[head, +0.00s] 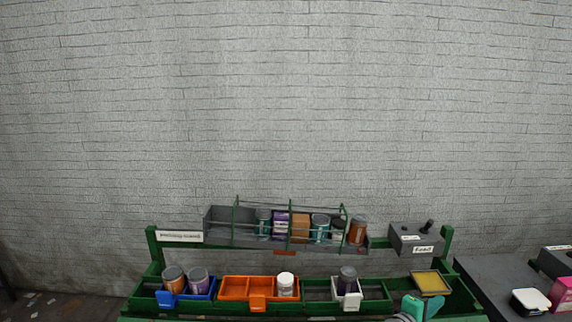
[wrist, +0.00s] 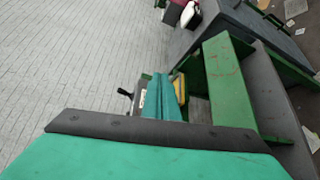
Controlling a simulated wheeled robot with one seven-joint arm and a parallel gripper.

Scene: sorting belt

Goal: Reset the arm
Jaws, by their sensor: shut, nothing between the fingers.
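My gripper (head: 411,307) shows at the bottom right of the head view as a teal shape in front of the green bench (head: 447,240). In the wrist view its teal fingers (wrist: 160,98) are together, with nothing between them. Beyond the fingertips, part of a yellow tray (wrist: 180,90) shows, partly hidden by the fingers. The same yellow tray (head: 430,282) is just behind and right of my gripper in the head view. Most of my arm is out of the head view.
Blue (head: 187,297), orange (head: 233,290) and white (head: 348,299) bins holding jars stand along the bench. A grey rack (head: 220,226) of cans and boxes stands behind. A grey control box (head: 403,242) stands back right. A dark table (head: 495,285) is at the right.

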